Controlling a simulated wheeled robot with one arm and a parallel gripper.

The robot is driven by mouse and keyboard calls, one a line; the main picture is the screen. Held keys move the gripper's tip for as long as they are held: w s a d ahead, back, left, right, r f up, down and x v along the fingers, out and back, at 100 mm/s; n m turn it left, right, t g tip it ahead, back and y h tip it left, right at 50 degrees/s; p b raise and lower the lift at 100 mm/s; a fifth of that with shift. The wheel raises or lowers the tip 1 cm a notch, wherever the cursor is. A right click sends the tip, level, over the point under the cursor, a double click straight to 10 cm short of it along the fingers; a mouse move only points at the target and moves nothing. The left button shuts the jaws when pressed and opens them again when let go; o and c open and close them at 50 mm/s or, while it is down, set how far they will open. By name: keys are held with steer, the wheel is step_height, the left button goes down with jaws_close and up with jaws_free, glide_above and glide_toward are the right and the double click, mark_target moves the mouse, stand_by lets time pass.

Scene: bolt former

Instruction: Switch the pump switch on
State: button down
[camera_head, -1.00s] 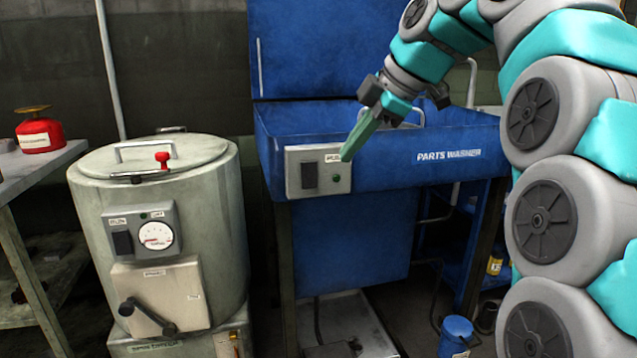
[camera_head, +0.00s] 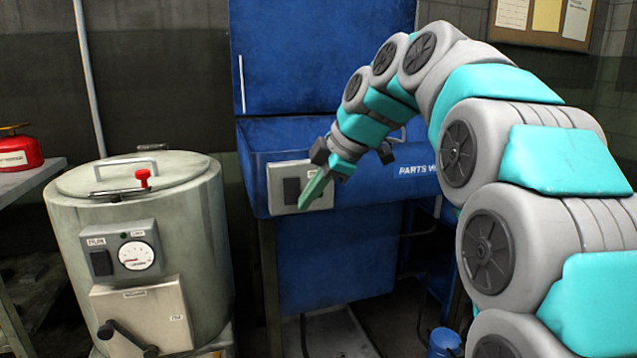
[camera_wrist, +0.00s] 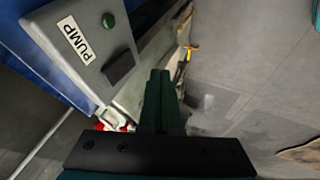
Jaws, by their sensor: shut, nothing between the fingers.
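The pump switch is a dark rocker (camera_head: 291,190) on a grey control box (camera_head: 275,188) at the front left of the blue parts washer (camera_head: 350,165). In the wrist view the box carries a PUMP label (camera_wrist: 76,39), a green button or lamp (camera_wrist: 108,21) and the dark rocker (camera_wrist: 118,67). My gripper (camera_head: 304,205) is shut and empty, its green fingers in front of the box's face in the head view and covering part of it. In the wrist view the fingertips (camera_wrist: 159,74) are just right of the rocker; I cannot tell whether they touch it.
A round grey drum machine (camera_head: 140,230) with its own dark switch, gauge and crank stands at the left. A red can (camera_head: 18,152) sits on a bench at the far left. A blue bucket (camera_head: 445,342) is on the floor at the lower right.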

mark_target(300, 195)
steer(key=shift+w+a+f, duration=0.25)
steer(key=shift+w, duration=0.45)
steer(key=shift+w+a+f, duration=0.25)
steer(key=shift+w+a, duration=0.05)
steer(key=shift+w, duration=0.4)
steer(key=shift+w+a+f, duration=0.25)
steer(key=shift+w, duration=0.45)
steer(key=shift+f, duration=0.1)
steer(key=shift+w+a+b, duration=0.1)
steer(key=shift+w+b, duration=0.1)
steer(key=shift+b, duration=0.45)
steer(key=shift+r, duration=0.25)
